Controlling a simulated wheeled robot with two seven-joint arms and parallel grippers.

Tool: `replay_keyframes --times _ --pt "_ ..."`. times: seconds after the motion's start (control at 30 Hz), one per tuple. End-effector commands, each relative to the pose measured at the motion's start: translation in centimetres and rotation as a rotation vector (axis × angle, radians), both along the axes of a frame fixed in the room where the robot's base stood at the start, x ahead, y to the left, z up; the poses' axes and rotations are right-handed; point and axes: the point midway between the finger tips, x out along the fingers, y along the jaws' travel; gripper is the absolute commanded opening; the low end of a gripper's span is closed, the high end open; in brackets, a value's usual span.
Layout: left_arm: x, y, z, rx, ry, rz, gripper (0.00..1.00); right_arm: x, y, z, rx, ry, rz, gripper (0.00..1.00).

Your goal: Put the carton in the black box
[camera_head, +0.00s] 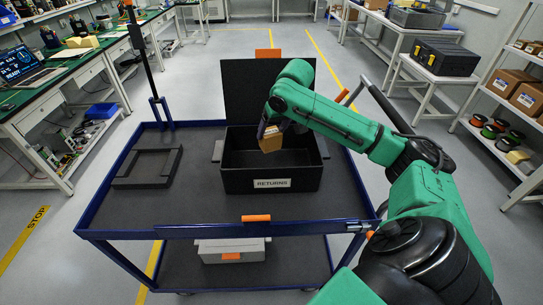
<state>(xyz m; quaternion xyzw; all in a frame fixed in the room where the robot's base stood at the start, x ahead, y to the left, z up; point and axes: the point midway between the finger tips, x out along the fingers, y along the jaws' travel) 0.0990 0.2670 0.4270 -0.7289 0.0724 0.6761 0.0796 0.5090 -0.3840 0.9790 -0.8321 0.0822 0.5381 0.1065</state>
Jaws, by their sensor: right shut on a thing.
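The carton (270,143) is a small brown box, held tilted over the open black box. The black box (235,181) stands on the blue cart with a "RETURNS" label on its front and its lid raised at the back. My right gripper (269,130) reaches in from the right and is shut on the carton, partly hidden by its own wrist. The carton's lower end is at about the height of the box opening in the picture; I cannot tell how deep it is. My left gripper is not in view.
The cart top (150,210) is clear at the front and left, apart from a black frame-like tray (148,167) on the left. A grey case (232,250) lies on the lower shelf. Workbenches and shelves stand on both sides of the room.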

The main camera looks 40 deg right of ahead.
Motion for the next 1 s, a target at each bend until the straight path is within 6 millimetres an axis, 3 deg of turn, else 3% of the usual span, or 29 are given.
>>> replay_keyframes --times 0.1,0.4,0.67,0.7,0.73,1.0 --pt "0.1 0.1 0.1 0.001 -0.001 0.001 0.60 -0.1 0.0 -3.7 0.001 0.004 -0.001 0.00" --pt "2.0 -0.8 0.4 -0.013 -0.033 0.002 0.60 0.0 0.0 -9.0 0.002 0.002 -0.001 0.00" --pt "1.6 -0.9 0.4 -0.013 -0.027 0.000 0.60 0.1 0.0 -9.9 0.001 -0.001 -0.001 0.00" --pt "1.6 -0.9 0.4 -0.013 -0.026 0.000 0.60 0.0 0.0 -10.0 0.002 0.001 0.000 0.88" --pt "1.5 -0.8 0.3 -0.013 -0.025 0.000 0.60 0.0 0.0 -10.0 0.002 0.001 0.000 0.99" --pt "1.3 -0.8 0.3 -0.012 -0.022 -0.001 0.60 0.0 -0.1 -9.8 0.000 0.000 -0.001 1.00"
